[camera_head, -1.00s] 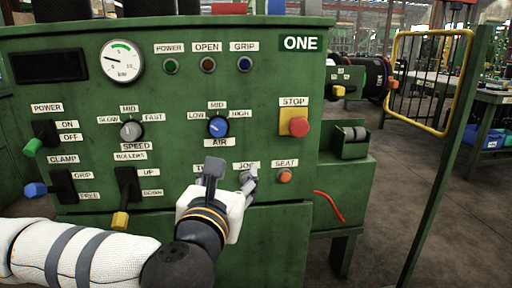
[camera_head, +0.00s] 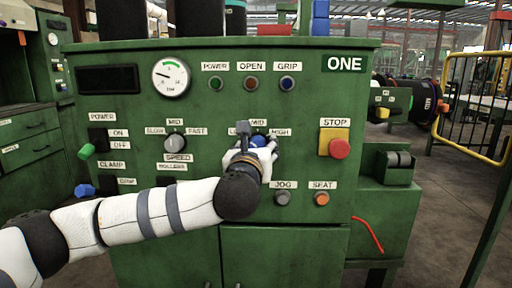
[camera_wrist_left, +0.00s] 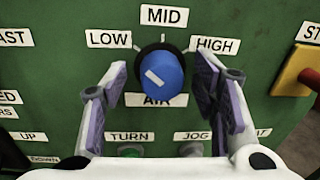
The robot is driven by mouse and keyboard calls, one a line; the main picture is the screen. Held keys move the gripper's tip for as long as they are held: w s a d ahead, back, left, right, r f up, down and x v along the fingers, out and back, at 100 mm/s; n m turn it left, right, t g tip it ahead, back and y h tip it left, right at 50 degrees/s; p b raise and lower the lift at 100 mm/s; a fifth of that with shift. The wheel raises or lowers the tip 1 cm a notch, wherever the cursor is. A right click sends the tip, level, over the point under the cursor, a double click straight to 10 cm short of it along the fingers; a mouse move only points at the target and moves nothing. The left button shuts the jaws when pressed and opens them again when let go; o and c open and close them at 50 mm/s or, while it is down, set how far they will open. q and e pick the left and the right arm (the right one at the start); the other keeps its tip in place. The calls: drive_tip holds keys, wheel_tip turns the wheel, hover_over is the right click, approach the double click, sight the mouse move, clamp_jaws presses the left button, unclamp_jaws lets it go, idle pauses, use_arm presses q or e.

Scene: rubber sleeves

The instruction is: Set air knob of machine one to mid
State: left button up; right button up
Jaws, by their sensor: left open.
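Machine one (camera_head: 200,235) is a green panel with a "ONE" label in the head view. Its blue air knob (camera_wrist_left: 160,75) sits between the LOW, MID and HIGH labels in the left wrist view. The white mark on its face slants toward the upper left, on the LOW side. My left gripper (camera_wrist_left: 158,95) is open, one finger on each side of the knob, with gaps visible on both sides. In the head view, my left gripper (camera_head: 252,148) is in front of the knob (camera_head: 258,140) and partly hides it and its labels. My right gripper is not in view.
The grey speed knob (camera_head: 175,142) is left of the air knob. The red stop button (camera_head: 339,148) on its yellow box is to the right. The jog button (camera_head: 282,198) and orange seat button (camera_head: 322,199) are below. A yellow-framed gate (camera_head: 475,105) stands at the right.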

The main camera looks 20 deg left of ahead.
use_arm(q)
drive_tip(key=c, duration=1.2)
drive_tip(key=shift+o, duration=0.2)
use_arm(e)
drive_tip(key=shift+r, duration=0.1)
